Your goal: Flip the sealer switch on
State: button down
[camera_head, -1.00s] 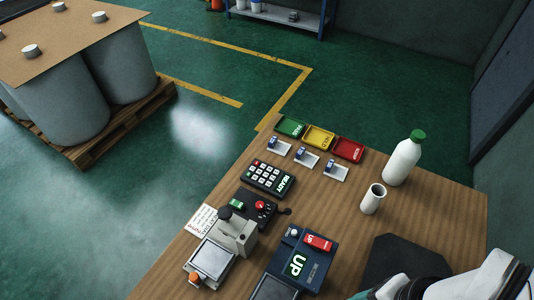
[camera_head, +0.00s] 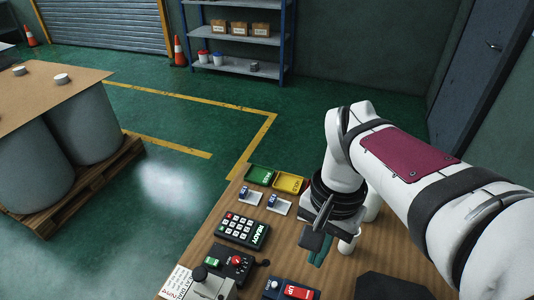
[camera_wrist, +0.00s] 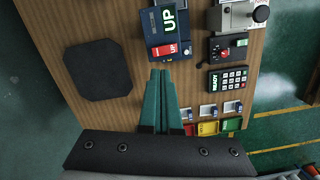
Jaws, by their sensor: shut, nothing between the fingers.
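No readable label names the sealer, so I cannot tell which control is its switch. A dark blue box (camera_wrist: 148,42) carries a lit green UP sign (camera_wrist: 168,18) and a red rocker (camera_wrist: 165,51) marked UP; the rocker also shows at the head view's bottom edge (camera_head: 298,291). A black control box (camera_head: 232,262) with a red knob (camera_head: 236,260) stands beside a grey press-like device (camera_head: 213,284). My gripper (camera_wrist: 161,72) has green fingers, shut and empty. In the wrist view its tips appear just below the red rocker; contact cannot be told.
A keypad (camera_head: 243,229) reading READY, small blue clips on white cards (camera_head: 250,196), and green (camera_head: 259,175) and yellow (camera_head: 289,183) trays stand on the wooden table. A black pad (camera_head: 390,287) lies near the front. My arm hides the bottle.

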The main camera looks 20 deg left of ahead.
jog(key=w+a+f+n+h, duration=0.1)
jog(key=w+a+f+n, duration=0.2)
jog(key=a, duration=1.1)
jog(key=t, duration=0.1)
send_over(216, 263)
jog(key=a, duration=0.3)
jog(key=shift+h, duration=0.4)
jog(key=f, duration=0.5)
jog(key=shift+d, duration=0.25)
jog(key=shift+f, duration=0.1)
jog(key=f, duration=0.4)
jog(key=d+f, duration=0.1)
jog(key=f, duration=0.4)
jog(key=d+f, duration=0.1)
jog(key=f, duration=0.3)
jog(key=shift+f, duration=0.4)
jog(key=shift+d+f, duration=0.2)
jog(key=shift+f, duration=0.15)
